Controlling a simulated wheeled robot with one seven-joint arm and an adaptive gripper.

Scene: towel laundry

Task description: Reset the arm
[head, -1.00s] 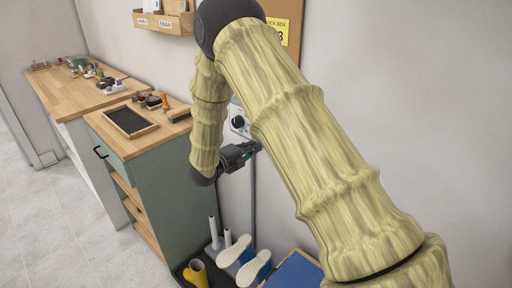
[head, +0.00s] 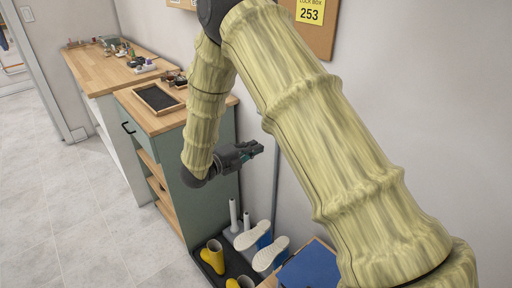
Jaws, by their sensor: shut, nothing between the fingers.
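My arm, in a pale yellow ribbed cover, reaches from the lower right up to the top middle and bends down again. My gripper (head: 257,149) is at its end, dark and small, pointing right toward the wall. It is shut and empty. It hangs in the air in front of the wall, at the right side of the green cabinet (head: 168,150) as seen here, above the boots. I cannot tell the exact gap to the wall.
A black-centred tray (head: 158,98) lies on the cabinet's wooden top. A longer counter (head: 103,75) with small items stands behind. Yellow boots (head: 213,257), white-soled shoes (head: 270,254) and a blue-topped box (head: 312,268) are below. A cork board (head: 316,40) hangs on the wall. Floor at left is clear.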

